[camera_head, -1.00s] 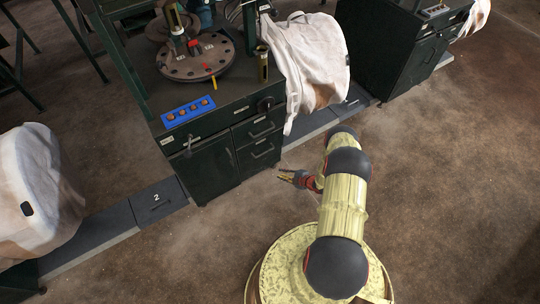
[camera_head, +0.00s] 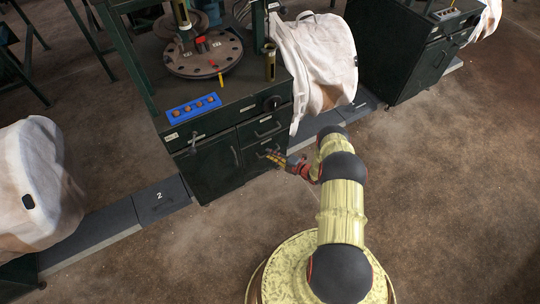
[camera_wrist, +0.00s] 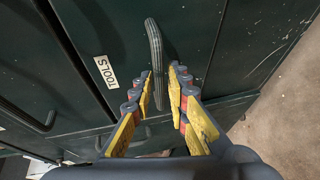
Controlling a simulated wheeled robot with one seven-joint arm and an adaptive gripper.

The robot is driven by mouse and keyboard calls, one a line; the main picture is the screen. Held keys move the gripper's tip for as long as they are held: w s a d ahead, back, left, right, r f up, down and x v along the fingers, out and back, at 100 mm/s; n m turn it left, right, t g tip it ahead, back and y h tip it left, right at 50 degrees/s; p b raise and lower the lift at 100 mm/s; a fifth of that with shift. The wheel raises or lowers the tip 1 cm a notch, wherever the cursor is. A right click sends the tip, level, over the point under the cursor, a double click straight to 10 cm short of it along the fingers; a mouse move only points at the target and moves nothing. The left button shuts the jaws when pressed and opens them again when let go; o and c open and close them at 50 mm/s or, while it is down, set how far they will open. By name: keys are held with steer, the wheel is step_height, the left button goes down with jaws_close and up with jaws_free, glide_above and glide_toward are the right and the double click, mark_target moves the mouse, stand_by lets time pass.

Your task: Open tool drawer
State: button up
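A dark green drawer front (camera_wrist: 210,25) with a white TOOLS label (camera_wrist: 105,72) fills much of the wrist view. Its curved dark metal handle (camera_wrist: 154,42) stands out from the front. My gripper (camera_wrist: 162,72) is open, with yellow and red fingers on either side of the handle's near end in the picture. I cannot tell whether a finger touches it. In the head view my gripper (camera_head: 272,156) is at the lower right drawer of the dark green cabinet (camera_head: 215,165) and partly hides that drawer's handle. The drawers look shut.
Another handle (camera_wrist: 32,112) is at the left in the wrist view. The upper drawer (camera_head: 262,127) sits above in the head view. A white bag (camera_head: 315,60) hangs at the cabinet's right. A blue tray (camera_head: 193,110) lies on top. The brown floor (camera_head: 440,190) at right is clear.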

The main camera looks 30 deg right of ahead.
steer(key=shift+w+a, duration=0.15)
steer(key=shift+w, duration=0.15)
steer(key=shift+c, duration=0.4)
jaws_close()
